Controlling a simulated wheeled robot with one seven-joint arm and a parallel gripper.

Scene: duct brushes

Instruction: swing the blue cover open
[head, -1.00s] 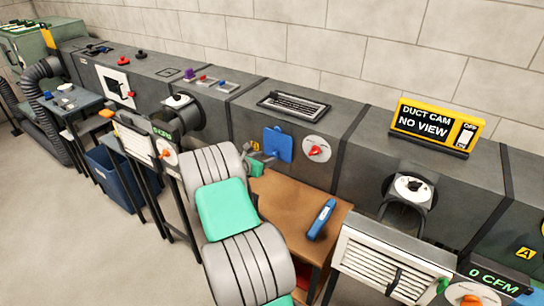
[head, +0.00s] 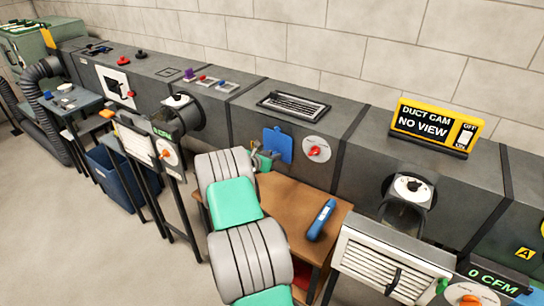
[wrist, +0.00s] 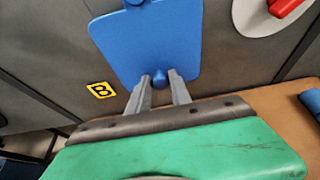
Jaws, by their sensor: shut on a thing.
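The blue cover (head: 279,143) is a flat plate hanging on the front face of the grey duct, and it lies against that face. It fills the upper middle of the wrist view (wrist: 148,45), with a round blue tab at its top edge and a small blue knob (wrist: 160,76) near its lower edge. My gripper (wrist: 161,80) has its two grey fingers on either side of this knob, shut on it. In the head view my gripper (head: 263,157) is at the cover's lower left, and the arm partly hides the area below.
A white dial with a red knob (head: 316,149) is right of the cover. A yellow B label (wrist: 101,90) is left of it. A brown table (head: 290,196) below holds a blue handheld device (head: 321,220). A yellow duct cam sign (head: 433,125) stands on the duct.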

